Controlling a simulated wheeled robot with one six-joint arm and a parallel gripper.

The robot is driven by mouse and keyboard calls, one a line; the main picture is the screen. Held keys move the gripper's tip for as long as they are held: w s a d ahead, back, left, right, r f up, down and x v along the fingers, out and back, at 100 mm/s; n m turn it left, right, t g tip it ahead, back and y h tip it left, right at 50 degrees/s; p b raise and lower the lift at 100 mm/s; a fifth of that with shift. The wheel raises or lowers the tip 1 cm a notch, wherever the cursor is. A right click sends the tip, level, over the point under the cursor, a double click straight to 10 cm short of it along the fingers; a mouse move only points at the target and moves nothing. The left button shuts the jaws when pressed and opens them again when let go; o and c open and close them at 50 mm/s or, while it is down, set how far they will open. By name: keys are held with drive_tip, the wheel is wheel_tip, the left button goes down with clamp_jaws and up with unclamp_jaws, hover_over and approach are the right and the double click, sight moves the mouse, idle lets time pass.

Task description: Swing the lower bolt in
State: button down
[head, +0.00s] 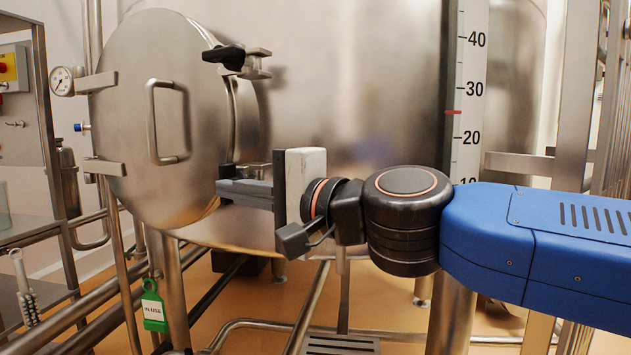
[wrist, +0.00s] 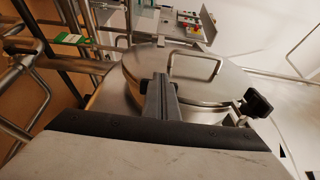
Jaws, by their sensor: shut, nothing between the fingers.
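The round steel hatch door (head: 150,120) stands in front of the vessel's neck, with a bar handle (head: 153,122). It also shows in the wrist view (wrist: 205,85). The upper bolt, with a black knob (head: 224,57), lies across the door's right rim; its knob shows in the wrist view (wrist: 258,103). The lower bolt (head: 228,170) shows only as a dark piece and a bit of bracket just above my fingers; the rest is hidden behind them. My gripper (head: 220,188) is shut and empty, its fingers pointing left at the door's lower right rim. I cannot tell whether they touch the bolt.
Hinge arms (head: 102,167) and a pressure gauge (head: 62,81) are at the door's left. A green tag (head: 153,308) hangs on the pipework below. A level scale (head: 468,90) stands behind my arm. Steel pipes and frame legs crowd the space under the vessel.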

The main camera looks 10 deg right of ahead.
drive_tip(key=shift+a+r, duration=0.15)
drive_tip(key=shift+a, duration=0.1)
drive_tip(key=shift+w+a, duration=0.2)
drive_tip(key=shift+a, duration=0.2)
drive_tip(key=shift+s+d, duration=0.1)
idle(0.6)
drive_tip(key=v, duration=0.7)
idle(0.6)
drive_tip(key=shift+s+d, duration=0.1)
idle(1.0)
